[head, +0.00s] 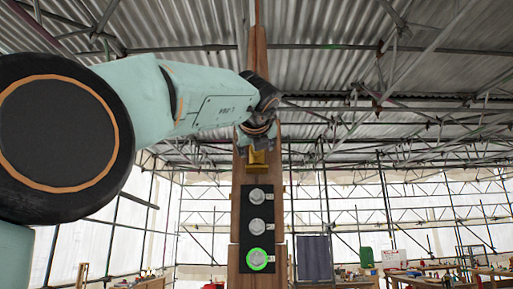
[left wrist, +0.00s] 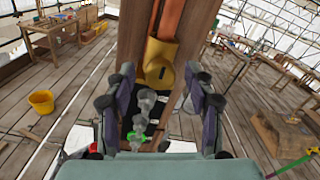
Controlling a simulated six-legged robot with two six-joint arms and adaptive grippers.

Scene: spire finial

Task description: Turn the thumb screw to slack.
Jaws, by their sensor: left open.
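A wooden post (head: 243,215) stands upright ahead. A black panel (head: 248,240) on it carries round grey knobs, an upper one (head: 257,195), a middle one (head: 257,226) and a lower one (head: 257,257) ringed in green. I cannot tell for sure which is the thumb screw. A yellow fitting (head: 258,160) sits above the panel; it also shows in the left wrist view (left wrist: 157,65). My left gripper (left wrist: 160,76) is open and empty, its fingers spread to either side of the yellow fitting and the knobs. In the head view its fingers are hard to make out.
In the left wrist view, a yellow bucket (left wrist: 41,102) stands on the plank floor at left, and a workbench (left wrist: 62,38) is behind it. A dark sheet (head: 314,258) hangs right of the post. Benches (head: 440,281) with small items stand at far right.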

